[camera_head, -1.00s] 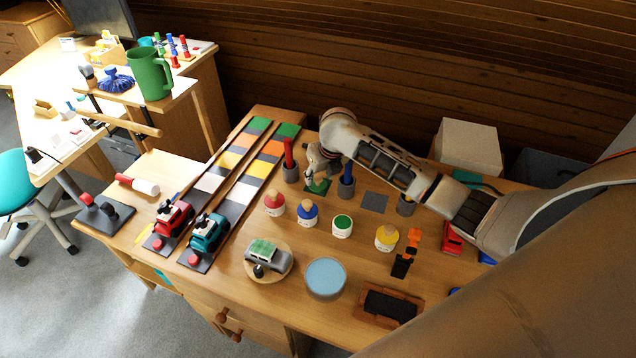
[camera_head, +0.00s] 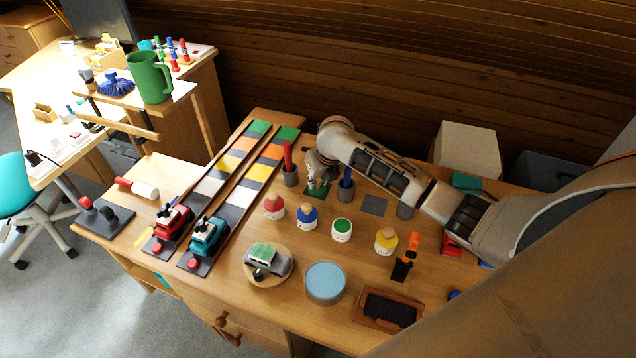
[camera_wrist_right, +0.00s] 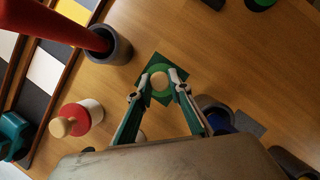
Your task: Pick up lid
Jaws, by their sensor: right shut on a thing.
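The lid is a green disc (camera_wrist_right: 153,70) with a round pale wooden knob, seen in the right wrist view over a dark green square patch (camera_wrist_right: 146,66). My right gripper (camera_wrist_right: 161,84) is shut on the lid's knob, with one finger on each side. I cannot tell whether the lid still touches the patch. In the head view my right gripper (camera_head: 315,179) points down at the green patch (camera_head: 316,192), and the lid is mostly hidden there. My left gripper is not in view.
Cups with a red handle (camera_head: 290,176) and a blue handle (camera_head: 346,188) flank the gripper closely. Lidded red (camera_head: 274,205), blue (camera_head: 307,216) and yellow (camera_head: 386,242) jars stand in front. A grey square patch (camera_head: 374,205) lies bare to the right.

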